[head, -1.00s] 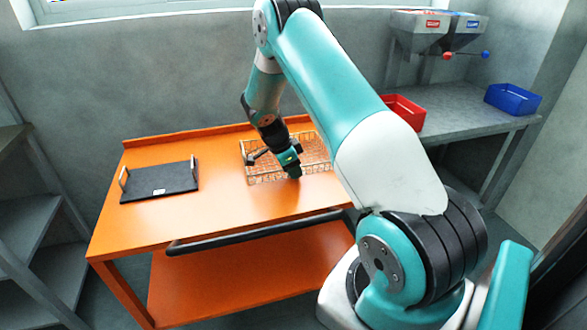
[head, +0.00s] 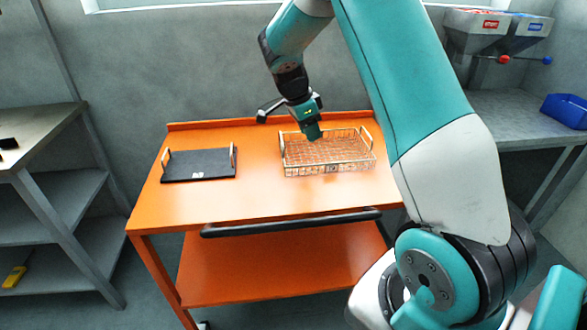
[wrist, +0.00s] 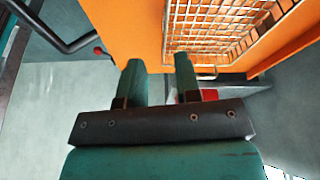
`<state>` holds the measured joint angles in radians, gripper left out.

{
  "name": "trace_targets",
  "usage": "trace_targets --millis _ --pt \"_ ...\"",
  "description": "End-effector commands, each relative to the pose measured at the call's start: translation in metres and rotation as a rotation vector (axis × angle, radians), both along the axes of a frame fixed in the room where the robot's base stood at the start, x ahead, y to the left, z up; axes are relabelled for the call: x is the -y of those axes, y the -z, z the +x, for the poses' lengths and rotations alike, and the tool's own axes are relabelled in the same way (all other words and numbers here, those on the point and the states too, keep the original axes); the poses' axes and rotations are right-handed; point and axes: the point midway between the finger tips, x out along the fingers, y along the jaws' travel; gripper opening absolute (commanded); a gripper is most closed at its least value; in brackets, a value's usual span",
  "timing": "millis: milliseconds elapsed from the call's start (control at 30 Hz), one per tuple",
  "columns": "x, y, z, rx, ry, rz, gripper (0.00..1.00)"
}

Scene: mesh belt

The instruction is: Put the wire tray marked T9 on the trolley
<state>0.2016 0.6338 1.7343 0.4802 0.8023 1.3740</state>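The wire tray (head: 350,168), a shallow mesh basket with raised end handles, sits on the right part of the orange trolley's top (head: 235,205). A small tag is on its front side, too small to read. The tray also shows at the top of the wrist view (wrist: 215,48). My gripper (head: 314,136) is above the tray's left part in the head view, hiding a little of it. In the wrist view my gripper's (wrist: 160,68) two teal fingers are apart with nothing between them, clear of the tray.
A flat black tray (head: 190,168) with two handles lies on the trolley's left part. A black push bar (head: 290,223) runs along its front. A grey shelf unit (head: 60,200) stands left; a grey bench with a blue bin (head: 566,110) stands right. The trolley top between the trays is bare.

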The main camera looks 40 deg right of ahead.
Motion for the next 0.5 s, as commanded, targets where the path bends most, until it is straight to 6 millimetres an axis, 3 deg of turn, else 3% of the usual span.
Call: trace_targets --millis 67,167,300,400,500 --pt "-0.046 -0.025 -0.005 0.000 -0.266 0.080 0.31" --pt "-0.121 -0.056 -0.029 -0.005 -0.737 0.204 0.31" --pt "-0.221 -0.090 -0.099 0.009 -1.450 0.345 0.31" --pt "-0.273 -0.104 -0.158 0.043 -1.896 0.403 0.31" --pt "-0.304 -0.111 -0.210 0.083 -2.234 0.436 0.31"
